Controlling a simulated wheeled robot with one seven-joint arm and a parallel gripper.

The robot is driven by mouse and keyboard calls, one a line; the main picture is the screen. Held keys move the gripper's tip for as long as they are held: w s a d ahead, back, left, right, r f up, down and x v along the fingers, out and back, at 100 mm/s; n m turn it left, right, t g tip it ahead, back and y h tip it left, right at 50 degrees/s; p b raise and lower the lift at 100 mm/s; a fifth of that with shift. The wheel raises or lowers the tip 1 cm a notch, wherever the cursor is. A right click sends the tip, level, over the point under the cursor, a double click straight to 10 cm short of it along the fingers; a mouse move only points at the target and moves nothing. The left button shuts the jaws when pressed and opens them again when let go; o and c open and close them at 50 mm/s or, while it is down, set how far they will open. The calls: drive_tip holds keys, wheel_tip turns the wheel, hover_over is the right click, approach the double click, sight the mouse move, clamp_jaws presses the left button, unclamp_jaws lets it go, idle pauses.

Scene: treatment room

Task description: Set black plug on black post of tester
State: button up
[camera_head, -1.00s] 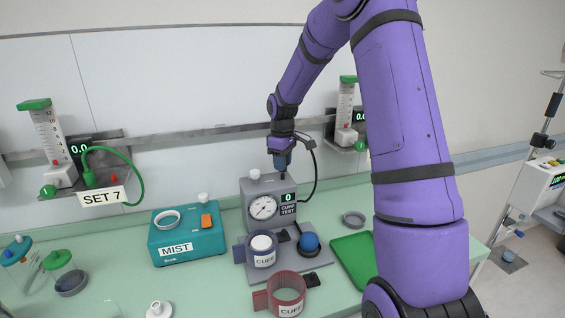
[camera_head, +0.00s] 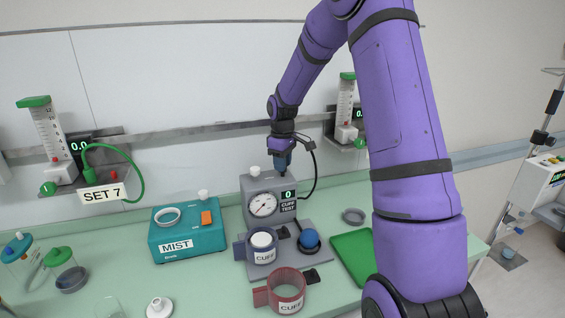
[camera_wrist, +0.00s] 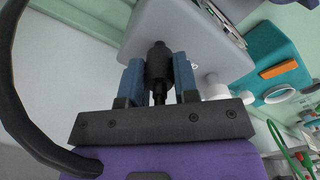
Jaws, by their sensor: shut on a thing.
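The tester (camera_head: 257,187) is a grey box with a round dial and a "CUFF TEST" display, standing at the back of the counter. It also shows in the wrist view (camera_wrist: 165,25). My gripper (camera_head: 282,168) points down over the right part of its top, beside a white cap (camera_head: 254,171). In the wrist view my gripper (camera_wrist: 158,72) is shut on the black plug (camera_wrist: 159,62), between two blue fingers. A black cord (camera_head: 314,180) loops on the right between gripper and tester. The black post is hidden; I cannot tell whether the plug touches it.
A teal MIST box (camera_head: 190,246) stands left of the tester. A blue-grey cuff (camera_head: 263,258), a blue ball (camera_head: 309,238) and a red cuff (camera_head: 286,298) are in front. A green tray (camera_head: 350,252) lies to the right. Wall-mounted flowmeters flank the tester.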

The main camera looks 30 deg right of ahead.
drive_tip(key=shift+f, duration=0.9)
idle(0.8)
drive_tip(key=o, duration=1.1)
drive_tip(key=shift+c, duration=0.2)
drive_tip(key=shift+r, duration=0.1)
drive_tip(key=shift+r, duration=3.4)
